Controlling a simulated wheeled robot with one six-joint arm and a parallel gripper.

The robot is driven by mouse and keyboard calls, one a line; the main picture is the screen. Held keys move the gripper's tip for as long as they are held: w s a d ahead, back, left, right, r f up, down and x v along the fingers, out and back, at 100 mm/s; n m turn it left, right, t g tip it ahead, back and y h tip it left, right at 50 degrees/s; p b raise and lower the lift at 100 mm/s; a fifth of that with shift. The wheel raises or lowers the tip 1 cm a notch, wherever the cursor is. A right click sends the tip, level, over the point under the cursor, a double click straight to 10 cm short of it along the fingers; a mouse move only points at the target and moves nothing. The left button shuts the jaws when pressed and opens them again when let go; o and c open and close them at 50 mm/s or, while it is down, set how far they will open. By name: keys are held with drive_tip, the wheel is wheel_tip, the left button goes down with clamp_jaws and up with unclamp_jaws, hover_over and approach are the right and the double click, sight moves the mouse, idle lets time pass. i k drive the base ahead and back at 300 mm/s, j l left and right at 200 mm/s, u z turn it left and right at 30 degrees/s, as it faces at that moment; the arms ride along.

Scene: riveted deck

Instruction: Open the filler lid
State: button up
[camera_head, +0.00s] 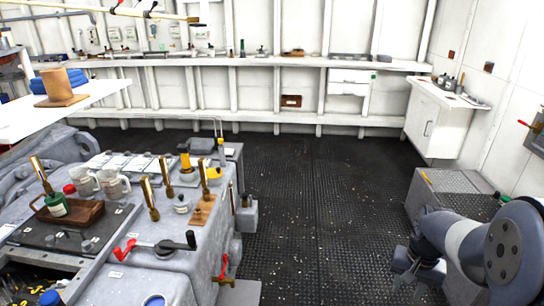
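I cannot clearly tell which part is the filler lid. A grey machine (190,245) with fittings on its top fills the lower left. Candidates are a yellow-topped fitting (187,165) at its back and a round blue part (153,300) at the bottom edge, partly cut off. Another blue cap (50,297) shows at the lower left. My arm comes in at the lower right. What looks like my gripper (412,266) is at the arm's left end, over the dark floor, well apart from the machine. Its fingers are too unclear to judge.
On the machine stand brass-coloured upright handles (150,198), a wooden tray (68,212) with a green bottle, glass jugs (113,185) and a red-and-black crank (160,246). A grey box (455,183) stands at the right. The dark deck (320,210) between is clear.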

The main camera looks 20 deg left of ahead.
sight(212, 172)
drive_tip(key=i+j+u, duration=0.1)
drive_tip(key=i+u, duration=0.35)
drive_tip(key=i, duration=0.4)
drive_tip(key=i+l+u, duration=0.25)
drive_tip(key=i+u, duration=0.15)
drive_tip(key=i, duration=0.4)
drive_tip(key=i+u, duration=0.95)
drive_tip(key=i+l+u, duration=0.3)
drive_tip(key=u, duration=0.15)
